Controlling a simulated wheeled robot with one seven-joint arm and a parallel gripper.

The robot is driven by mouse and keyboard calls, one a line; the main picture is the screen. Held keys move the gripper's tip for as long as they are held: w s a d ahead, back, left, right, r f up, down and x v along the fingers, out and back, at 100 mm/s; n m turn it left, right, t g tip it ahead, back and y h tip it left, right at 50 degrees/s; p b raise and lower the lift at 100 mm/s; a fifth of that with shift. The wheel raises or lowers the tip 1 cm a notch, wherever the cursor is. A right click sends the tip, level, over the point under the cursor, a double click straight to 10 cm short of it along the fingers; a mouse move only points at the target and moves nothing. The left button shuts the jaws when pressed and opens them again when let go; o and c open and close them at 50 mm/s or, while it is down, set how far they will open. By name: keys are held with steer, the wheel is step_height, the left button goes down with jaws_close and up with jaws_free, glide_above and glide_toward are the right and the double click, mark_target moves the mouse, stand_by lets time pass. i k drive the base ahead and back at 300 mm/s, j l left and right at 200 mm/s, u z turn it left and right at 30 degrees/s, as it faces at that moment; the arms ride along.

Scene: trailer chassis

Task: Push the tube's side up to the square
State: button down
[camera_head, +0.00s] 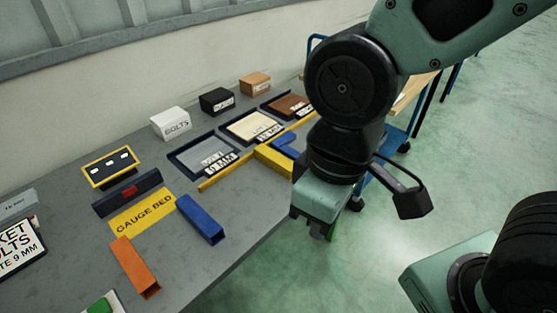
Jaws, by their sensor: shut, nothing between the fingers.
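An orange hollow tube (133,264) lies on the grey bench at the front, left of centre. A blue tube (200,217) lies to its right, at the right edge of the yellow GAUGE BED plate (142,213). A yellow piece that looks like a square (273,161), with a long thin bar, lies further right, and a blue piece (287,145) sits in its corner. I cannot tell which tube is meant. My gripper (314,232) points down, off the bench's front edge to the right of both tubes, apart from them. Its fingers are small and partly hidden; it is shut and empty.
A dark bar with a red mark (127,193) stands behind the gauge bed. Several trays, including a grey one (203,155), and boxes, including a white BOLTS box (171,123), line the back. Bare bench lies between the blue tube and the yellow piece.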

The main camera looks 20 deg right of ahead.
mark_target(274, 160)
steer(key=i+l+z, duration=0.1)
steer(key=i, duration=0.35)
steer(key=i+l, duration=0.15)
steer(key=i, duration=0.3)
steer(key=z, duration=0.05)
